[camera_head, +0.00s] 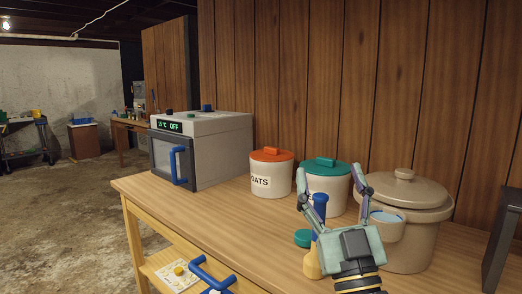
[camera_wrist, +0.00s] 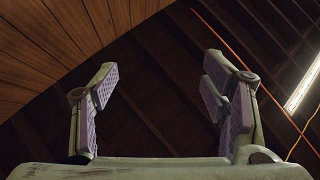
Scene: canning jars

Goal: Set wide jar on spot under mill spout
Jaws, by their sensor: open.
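My gripper (camera_head: 333,192) is open and empty, held over the front right of the wooden table with its fingers pointing up. In the wrist view my gripper (camera_wrist: 160,85) has its fingers wide apart with only ceiling and wood wall beyond. I cannot make out a mill, its spout or a marked spot. No thing is clearly the wide jar. White canisters stand behind my gripper, one with an orange lid (camera_head: 271,155) marked OATS, one with a teal lid (camera_head: 325,166) partly hidden by a finger. A large beige lidded crock (camera_head: 425,235) stands to the right.
A small beige cup (camera_head: 389,231), blue inside, shows before the crock. A yellow item (camera_head: 311,264) with a blue upper part and a teal round thing (camera_head: 303,238) are partly hidden by my gripper. A grey oven (camera_head: 215,150) stands left. A dark panel (camera_head: 502,240) stands far right.

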